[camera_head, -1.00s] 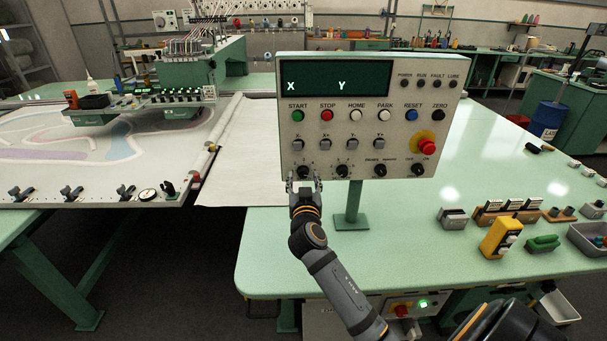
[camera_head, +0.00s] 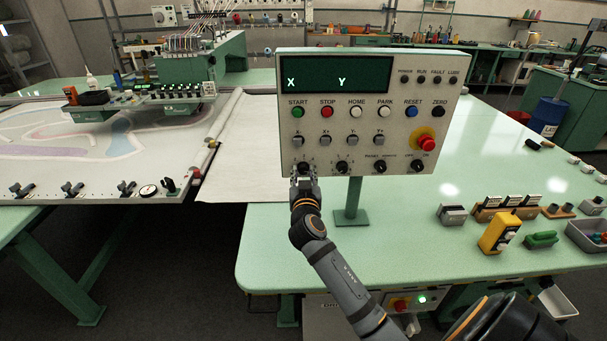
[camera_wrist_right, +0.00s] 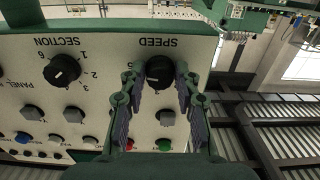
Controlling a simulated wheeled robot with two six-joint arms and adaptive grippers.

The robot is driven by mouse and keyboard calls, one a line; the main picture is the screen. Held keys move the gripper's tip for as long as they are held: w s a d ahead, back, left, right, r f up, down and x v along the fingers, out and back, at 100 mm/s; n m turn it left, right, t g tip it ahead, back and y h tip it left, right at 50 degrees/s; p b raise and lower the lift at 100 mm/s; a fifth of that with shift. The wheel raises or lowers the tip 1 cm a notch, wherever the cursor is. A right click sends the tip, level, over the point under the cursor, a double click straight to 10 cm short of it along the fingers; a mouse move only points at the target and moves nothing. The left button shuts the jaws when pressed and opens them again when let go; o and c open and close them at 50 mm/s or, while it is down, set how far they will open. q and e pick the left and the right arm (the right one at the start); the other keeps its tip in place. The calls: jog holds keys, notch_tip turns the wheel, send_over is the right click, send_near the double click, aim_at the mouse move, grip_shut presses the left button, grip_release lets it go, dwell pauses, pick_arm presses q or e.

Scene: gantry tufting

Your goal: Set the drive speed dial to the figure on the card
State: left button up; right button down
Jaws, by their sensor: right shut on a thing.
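The control panel (camera_head: 391,135) stands on a green post at the bench's front edge. Its speed dial (camera_wrist_right: 160,72) is a round black knob, upside down in the wrist view under the word SPEED. In the head view this dial is at the panel's lower left, partly covered by my right gripper (camera_head: 304,180). In the right wrist view the right gripper's two fingers (camera_wrist_right: 160,88) stand on either side of the dial and are shut on it. The dial's pointer and scale figures cannot be read. I cannot make out a card with a figure. My left gripper is out of view.
The section dial (camera_wrist_right: 62,69) sits beside the speed dial, with several push buttons close by. A red emergency stop (camera_head: 426,144) is at the panel's right. The tufting frame (camera_head: 90,195) lies left. A yellow device (camera_head: 499,233) and small boxes stand right.

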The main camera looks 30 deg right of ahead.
jog(key=shift+n, duration=0.3)
jog(key=n+p, duration=0.1)
jog(key=n, duration=0.3)
jog(key=n+p, duration=0.1)
jog(key=n, duration=0.3)
jog(key=shift+d+r+n, duration=0.1)
jog(key=shift+n, duration=0.2)
jog(key=n+p, duration=0.2)
jog(key=n, duration=0.3)
jog(key=shift+p, duration=0.4)
jog(key=n+p, duration=0.2)
jog(key=n, duration=0.3)
jog(key=shift+n, duration=0.4)
jog(key=c, duration=1)
grip_release()
jog(key=shift+o, duration=0.2)
